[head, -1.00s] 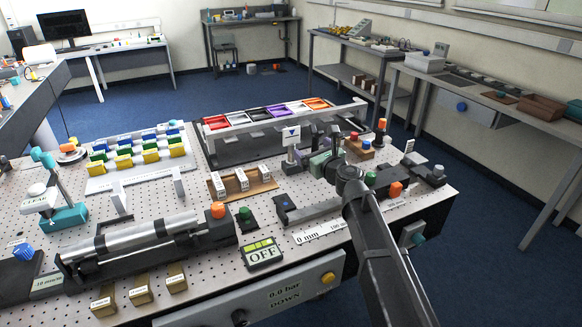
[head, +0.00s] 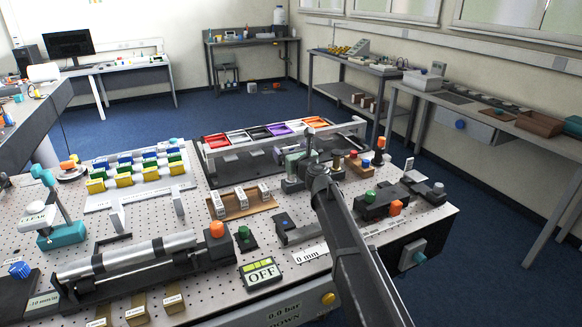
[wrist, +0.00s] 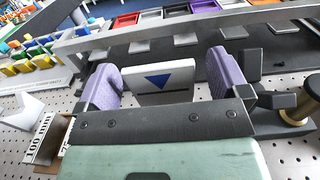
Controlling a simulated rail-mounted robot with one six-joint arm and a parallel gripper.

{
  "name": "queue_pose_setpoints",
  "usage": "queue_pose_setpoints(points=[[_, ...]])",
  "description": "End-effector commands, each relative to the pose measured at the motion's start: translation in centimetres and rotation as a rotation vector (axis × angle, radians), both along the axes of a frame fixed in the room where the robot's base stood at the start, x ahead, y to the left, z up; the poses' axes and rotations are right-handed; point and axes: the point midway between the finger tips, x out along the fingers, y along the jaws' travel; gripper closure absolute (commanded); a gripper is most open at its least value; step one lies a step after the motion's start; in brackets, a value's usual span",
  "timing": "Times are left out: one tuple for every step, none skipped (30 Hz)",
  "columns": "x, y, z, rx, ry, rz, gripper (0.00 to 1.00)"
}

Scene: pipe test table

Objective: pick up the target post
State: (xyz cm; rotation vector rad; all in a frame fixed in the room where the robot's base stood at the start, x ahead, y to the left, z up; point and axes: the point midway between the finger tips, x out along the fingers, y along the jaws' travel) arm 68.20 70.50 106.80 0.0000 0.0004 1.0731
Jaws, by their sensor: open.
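The target post shows in the wrist view as a white plate (wrist: 158,82) with a blue triangle and a dark line below it. My gripper (wrist: 166,78) is open, with one purple finger pad on each side of the plate. The plate lies between the pads in the picture, and a gap shows between it and the right pad. I cannot tell how deep the plate is between them. In the head view my gripper (head: 297,165) is at the middle of the table, and it and my arm hide the post.
A rack with coloured trays (head: 246,135) and a grey front rail stands just behind. A wooden holder with white labelled blocks (head: 241,203) is to the left. A dark block with green and orange knobs (head: 385,203) is to the right. A brass post (wrist: 297,104) stands right of my gripper.

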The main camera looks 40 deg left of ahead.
Motion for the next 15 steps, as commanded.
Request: queue_pose_setpoints(points=[[0.12,0.21,0.00,0.000,0.000,0.000,0.06],[0.09,0.18,0.00,0.000,0.000,0.000,0.06],[0.05,0.11,0.00,0.000,0.000,0.000,0.06],[0.03,0.10,0.00,0.000,0.000,0.000,0.06],[0.03,0.09,0.00,0.000,0.000,0.000,0.06],[0.03,0.08,0.00,0.000,0.000,0.000,0.09],[0.03,0.08,0.00,0.000,0.000,0.000,0.14],[0.03,0.08,0.00,0.000,0.000,0.000,0.19],[0.04,0.07,-0.01,0.000,0.000,0.000,0.25],[0.04,0.07,-0.01,0.000,0.000,0.000,0.29],[0.03,0.06,-0.01,0.000,0.000,0.000,0.34],[0.03,0.06,-0.01,0.000,0.000,0.000,0.40],[0.03,0.06,-0.01,0.000,0.000,0.000,0.45],[0.03,0.06,-0.01,0.000,0.000,0.000,0.49],[0.03,0.06,0.00,0.000,0.000,0.000,0.55]])
